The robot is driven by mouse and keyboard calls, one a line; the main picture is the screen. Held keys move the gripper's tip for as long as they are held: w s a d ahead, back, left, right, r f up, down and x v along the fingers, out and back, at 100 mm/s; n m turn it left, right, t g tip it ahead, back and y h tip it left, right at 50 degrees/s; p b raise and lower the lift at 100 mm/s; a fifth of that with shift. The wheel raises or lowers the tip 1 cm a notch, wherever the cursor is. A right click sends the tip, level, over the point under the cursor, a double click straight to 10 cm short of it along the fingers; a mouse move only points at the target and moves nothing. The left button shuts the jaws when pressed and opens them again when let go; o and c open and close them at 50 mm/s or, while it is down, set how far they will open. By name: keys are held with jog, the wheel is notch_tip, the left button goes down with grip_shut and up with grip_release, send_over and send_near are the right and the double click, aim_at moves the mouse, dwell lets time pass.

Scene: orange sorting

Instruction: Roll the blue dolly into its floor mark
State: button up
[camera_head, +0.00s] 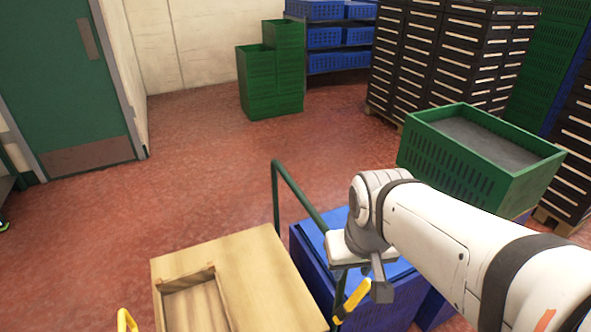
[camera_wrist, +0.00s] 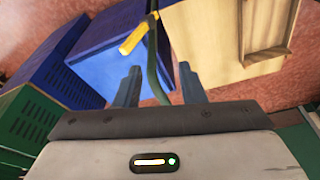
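A blue box-shaped body (camera_head: 315,262), seemingly the blue dolly, stands below my arm in the head view. A dark green handle bar (camera_head: 298,192) rises beside it, with a yellow grip (camera_head: 352,300) near its lower end. The blue body (camera_wrist: 105,38) also shows in the wrist view. My gripper (camera_wrist: 160,85) is open, its two fingers apart. The green bar (camera_wrist: 152,78) passes through the gap between them in that view, with clear space on both sides; I cannot tell whether it is within their reach. I see no floor mark.
A wooden box (camera_head: 255,275) stands left of the blue body. A green crate (camera_head: 440,165) stands to the right. Stacked green crates (camera_head: 256,85), blue crates (camera_head: 325,38) and black crates (camera_head: 440,55) line the back. Red floor (camera_head: 180,160) is clear at left.

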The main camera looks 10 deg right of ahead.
jog(key=shift+w+a, duration=0.15)
jog(key=shift+o, duration=0.5)
jog(key=shift+w, duration=0.2)
jog(key=n+g+h+p, duration=0.2)
jog(key=n+p, duration=0.1)
jog(key=p, duration=0.3)
send_near(321, 222)
jog(key=f, duration=0.3)
jog(key=d+f, duration=0.1)
jog(key=f, duration=0.4)
jog(key=shift+w+d+f, duration=0.25)
jog(key=shift+d+f, duration=0.05)
jog(key=shift+f, duration=0.05)
jog(key=shift+c, duration=0.4)
grip_shut()
jog(key=shift+r, duration=0.1)
